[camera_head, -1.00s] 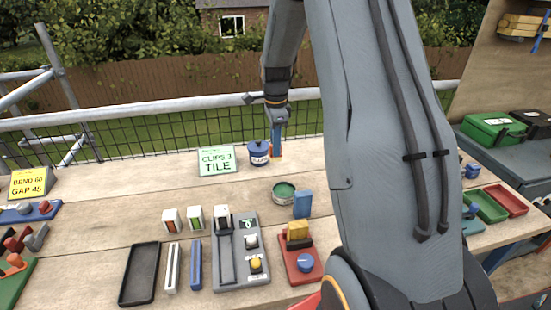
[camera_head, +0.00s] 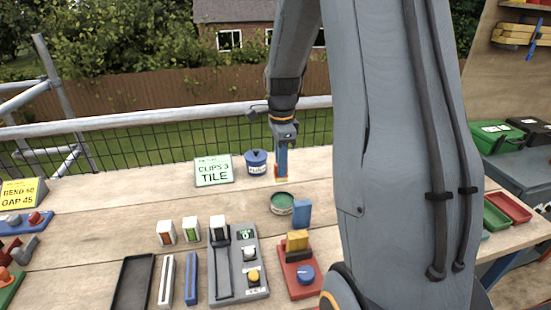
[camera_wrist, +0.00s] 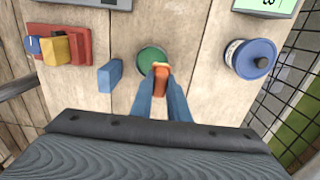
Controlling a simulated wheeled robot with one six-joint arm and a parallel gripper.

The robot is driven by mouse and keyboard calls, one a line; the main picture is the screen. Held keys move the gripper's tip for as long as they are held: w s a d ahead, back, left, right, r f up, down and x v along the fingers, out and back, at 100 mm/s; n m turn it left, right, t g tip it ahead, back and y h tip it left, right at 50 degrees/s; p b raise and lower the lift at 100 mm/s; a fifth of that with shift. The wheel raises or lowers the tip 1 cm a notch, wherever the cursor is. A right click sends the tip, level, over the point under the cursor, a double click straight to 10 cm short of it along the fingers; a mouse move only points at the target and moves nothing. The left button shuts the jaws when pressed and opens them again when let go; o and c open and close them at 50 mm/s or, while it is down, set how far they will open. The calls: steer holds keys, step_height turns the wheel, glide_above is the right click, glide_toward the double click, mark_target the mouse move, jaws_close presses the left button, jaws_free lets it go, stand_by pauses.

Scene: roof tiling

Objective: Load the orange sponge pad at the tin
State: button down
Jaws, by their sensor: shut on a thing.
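The orange sponge pad (camera_wrist: 161,78) is between the two blue fingers of my gripper (camera_wrist: 160,86), which is shut on it. In the head view a bit of the pad (camera_head: 281,179) shows at the tips of my gripper (camera_head: 281,172). The round tin (camera_head: 282,203), open with a green inside, stands on the bench just on the near side of the gripper. In the wrist view the tin (camera_wrist: 152,59) lies just beyond the pad, which overlaps its edge in the picture. I cannot tell if they touch.
A blue-lidded pot (camera_head: 256,163) stands behind and left of the tin, beside a "CLIPS 3 TILE" sign (camera_head: 213,171). A blue block (camera_head: 301,213) and a red base with a yellow block (camera_head: 298,272) are nearer. A grey panel (camera_head: 238,265) lies front left.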

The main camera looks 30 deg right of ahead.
steer(key=f+b, duration=0.2)
steer(key=s+f+b, duration=0.1)
steer(key=f, duration=0.1)
steer(key=s+f+b, duration=0.1)
steer(key=f+b, duration=0.1)
steer(key=shift+a+f+b, duration=0.15)
steer(key=shift+b, duration=0.15)
steer(key=shift+f, duration=0.45)
stand_by(1.3)
steer(key=shift+s+f, duration=0.1)
steer(key=shift+f, duration=0.05)
stand_by(1.5)
step_height(320, 180, up, 7)
steer(key=p, duration=0.6)
stand_by(0.4)
stand_by(0.5)
